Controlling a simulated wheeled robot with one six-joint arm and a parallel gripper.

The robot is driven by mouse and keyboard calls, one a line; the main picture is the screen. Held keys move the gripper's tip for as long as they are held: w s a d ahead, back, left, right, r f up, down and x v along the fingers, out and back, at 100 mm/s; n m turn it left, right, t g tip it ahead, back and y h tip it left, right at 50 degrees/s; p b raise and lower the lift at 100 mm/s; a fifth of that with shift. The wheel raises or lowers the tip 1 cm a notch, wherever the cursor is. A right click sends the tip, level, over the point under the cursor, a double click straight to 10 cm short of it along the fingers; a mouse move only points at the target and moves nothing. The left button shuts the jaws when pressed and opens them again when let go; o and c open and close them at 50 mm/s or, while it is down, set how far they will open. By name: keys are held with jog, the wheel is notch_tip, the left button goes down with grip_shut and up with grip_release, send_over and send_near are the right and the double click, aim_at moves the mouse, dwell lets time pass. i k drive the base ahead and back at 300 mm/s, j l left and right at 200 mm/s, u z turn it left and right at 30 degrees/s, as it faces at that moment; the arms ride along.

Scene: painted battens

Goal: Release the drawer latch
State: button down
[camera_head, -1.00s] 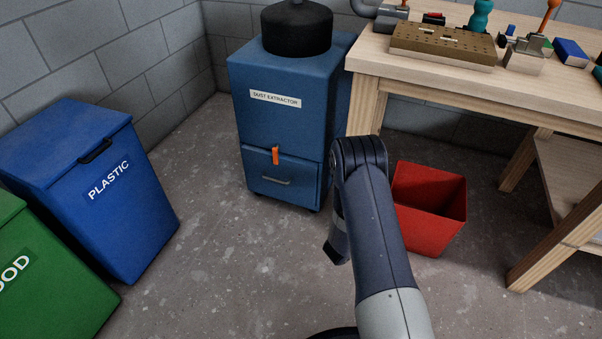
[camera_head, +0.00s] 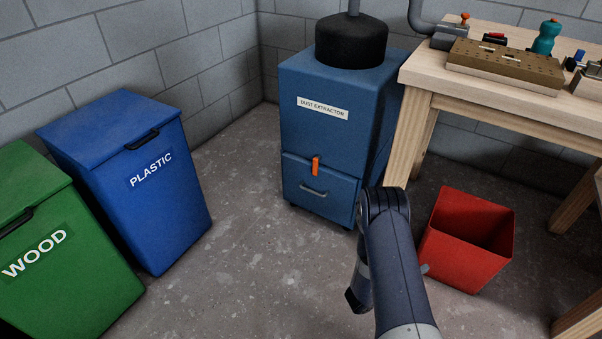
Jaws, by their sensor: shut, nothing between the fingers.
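The dust extractor (camera_head: 320,135) is a blue cabinet standing in the middle of the view, with a drawer (camera_head: 300,198) at its lower front. The orange latch (camera_head: 316,166) stands upright over the seam at the drawer's top edge, and the drawer looks closed. A grey handle (camera_head: 313,192) sits below the latch. My gripper (camera_head: 354,300) shows as a dark end hanging low beside my forearm, partly hidden by it. It is shut and empty, in front of the extractor, lower in the picture and apart from the latch.
A red open bin (camera_head: 450,252) stands right of my arm, under the wooden workbench (camera_head: 490,102) with tools on top. Blue plastic (camera_head: 170,215) and green wood (camera_head: 85,275) bins stand left. The floor (camera_head: 250,235) between them and the extractor is clear.

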aim_at(318, 157)
jog(key=u, duration=1.85)
jog(key=i+l, duration=0.1)
jog(key=l, duration=0.3)
jog(key=i+l, duration=0.15)
jog(key=l, duration=0.2)
jog(key=i+l, duration=0.1)
jog(key=l, duration=0.3)
jog(key=i+l, duration=0.15)
jog(key=l, duration=0.25)
jog(key=i+l, duration=0.1)
jog(key=l, duration=0.3)
